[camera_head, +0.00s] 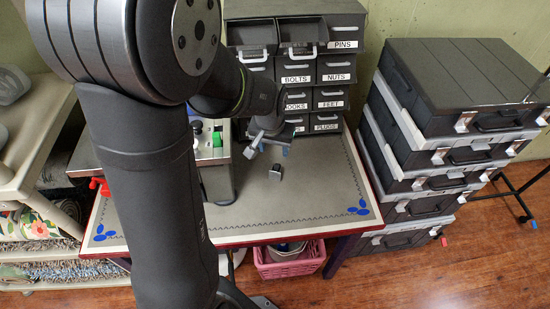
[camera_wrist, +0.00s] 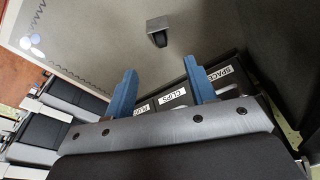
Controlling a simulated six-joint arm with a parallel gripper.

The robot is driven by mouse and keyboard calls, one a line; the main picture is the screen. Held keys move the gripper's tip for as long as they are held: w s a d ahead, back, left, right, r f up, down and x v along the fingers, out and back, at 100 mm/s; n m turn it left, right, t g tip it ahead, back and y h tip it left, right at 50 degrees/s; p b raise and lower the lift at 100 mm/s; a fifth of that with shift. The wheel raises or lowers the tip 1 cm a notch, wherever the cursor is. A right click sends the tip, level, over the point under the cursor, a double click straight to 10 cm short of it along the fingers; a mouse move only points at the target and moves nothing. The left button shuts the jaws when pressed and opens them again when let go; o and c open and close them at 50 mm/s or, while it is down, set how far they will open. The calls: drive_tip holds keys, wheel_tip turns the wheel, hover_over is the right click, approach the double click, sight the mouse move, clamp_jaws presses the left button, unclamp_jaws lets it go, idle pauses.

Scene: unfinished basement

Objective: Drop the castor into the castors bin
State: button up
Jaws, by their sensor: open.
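The castor (camera_head: 275,172), a small grey plate with a dark wheel, lies on the mat of the workbench. It also shows in the wrist view (camera_wrist: 158,30), beyond my fingertips and apart from them. My gripper (camera_head: 267,148) is above the mat, in front of the drawer cabinet; its blue fingers (camera_wrist: 161,68) are spread with nothing between them. The cabinet (camera_head: 346,70) has labelled drawers, among them PINS, BOLTS, NUTS, FEET and PLUGS. Two upper drawers (camera_head: 302,36) are pulled out. I cannot read a castors label; my arm hides part of the cabinet's left side.
A machine with a green switch (camera_head: 217,139) stands left of the castor, partly behind my arm. Stacked dark cases (camera_head: 460,75) stand to the right of the bench. A pink basket (camera_head: 290,265) is under the bench. The mat's right front is clear.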

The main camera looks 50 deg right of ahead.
idle(0.4)
drive_tip(key=t+h, duration=0.3)
drive_tip(key=h, duration=0.3)
approach(275, 172)
drive_tip(key=shift+x, duration=5.55)
drive_tip(key=c, duration=0.9)
